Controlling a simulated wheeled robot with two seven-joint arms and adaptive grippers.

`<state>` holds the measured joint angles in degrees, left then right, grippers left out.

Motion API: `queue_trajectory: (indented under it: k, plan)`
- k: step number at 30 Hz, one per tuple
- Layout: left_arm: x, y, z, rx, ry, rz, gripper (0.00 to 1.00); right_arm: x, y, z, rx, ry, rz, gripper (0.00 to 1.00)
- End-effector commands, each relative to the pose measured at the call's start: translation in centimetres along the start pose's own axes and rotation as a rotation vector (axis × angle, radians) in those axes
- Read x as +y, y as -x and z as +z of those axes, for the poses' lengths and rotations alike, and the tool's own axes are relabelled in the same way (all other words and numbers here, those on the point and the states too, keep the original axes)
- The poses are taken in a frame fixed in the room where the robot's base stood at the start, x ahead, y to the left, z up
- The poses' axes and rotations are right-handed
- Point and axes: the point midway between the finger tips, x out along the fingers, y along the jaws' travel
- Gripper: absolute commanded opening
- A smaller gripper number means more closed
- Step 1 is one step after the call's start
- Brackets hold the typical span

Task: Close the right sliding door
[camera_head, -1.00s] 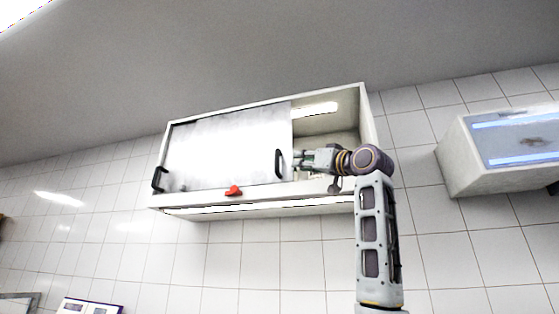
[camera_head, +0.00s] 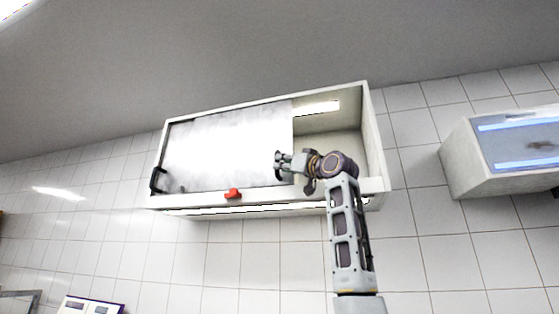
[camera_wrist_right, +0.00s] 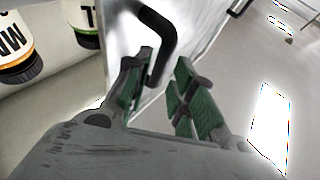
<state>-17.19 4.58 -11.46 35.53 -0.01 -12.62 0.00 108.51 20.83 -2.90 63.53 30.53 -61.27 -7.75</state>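The wall cabinet (camera_head: 376,150) has its sliding doors at the left, and its right part stands open. The front silver door panel (camera_head: 225,145) carries a black handle near its right edge, mostly hidden by my right gripper in the head view. My right gripper (camera_head: 279,164) is at that handle. In the wrist view the black bar handle (camera_wrist_right: 167,38) reaches down between the green-padded fingers of my right gripper (camera_wrist_right: 160,90). The fingers are apart, with a gap to the right finger; contact with the left one is unclear. My left gripper is out of view.
Another black handle (camera_head: 158,180) is at the doors' left end. A red piece (camera_head: 233,194) sits on the cabinet's lower edge. Bottles (camera_wrist_right: 20,50) stand inside the opening in the wrist view. A second wall unit (camera_head: 460,160) hangs to the right.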

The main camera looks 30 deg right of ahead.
Motion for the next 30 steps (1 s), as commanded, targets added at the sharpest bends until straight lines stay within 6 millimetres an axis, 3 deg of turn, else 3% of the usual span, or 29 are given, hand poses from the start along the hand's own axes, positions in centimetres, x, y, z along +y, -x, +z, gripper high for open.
queue_trajectory:
  k: [10,24,30]
  plan:
    - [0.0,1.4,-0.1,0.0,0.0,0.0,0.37,0.0,-2.6,-0.1,-0.001,-0.001,0.0,0.25]
    - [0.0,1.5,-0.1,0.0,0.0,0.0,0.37,0.0,-3.1,0.0,0.001,0.0,0.0,0.25]
    - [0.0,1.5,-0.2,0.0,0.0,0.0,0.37,0.0,-3.0,0.0,0.001,-0.001,0.0,0.0]
